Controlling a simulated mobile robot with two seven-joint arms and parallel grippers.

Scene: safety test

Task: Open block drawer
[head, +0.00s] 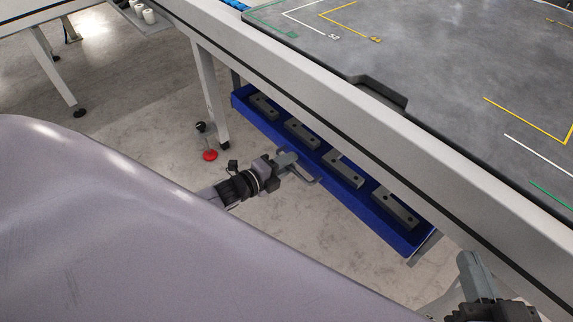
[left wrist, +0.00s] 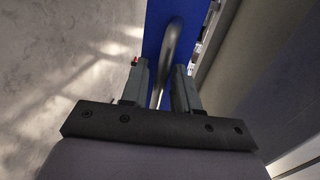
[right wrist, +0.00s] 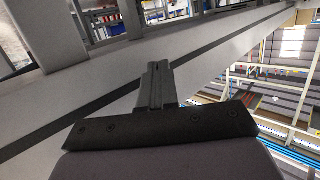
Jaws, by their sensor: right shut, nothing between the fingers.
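The blue block drawer (head: 345,205) sits under the table edge, its inside partly showing, with several grey metal blocks (head: 343,168) in a row. The table hides its back part. A curved metal handle (left wrist: 171,55) is on the blue drawer front in the left wrist view. My left gripper (head: 303,168) is at the drawer's front side, near its middle. Its fingers (left wrist: 160,85) are apart, with the handle between them and a visible gap. My right gripper (head: 472,262) is at the lower right by the table edge. Its fingers (right wrist: 157,72) are together and empty.
The table (head: 450,60) with a grey top and coloured corner marks stands above the drawer. Its white side beam (head: 300,95) runs along the drawer. Floor in front is clear.

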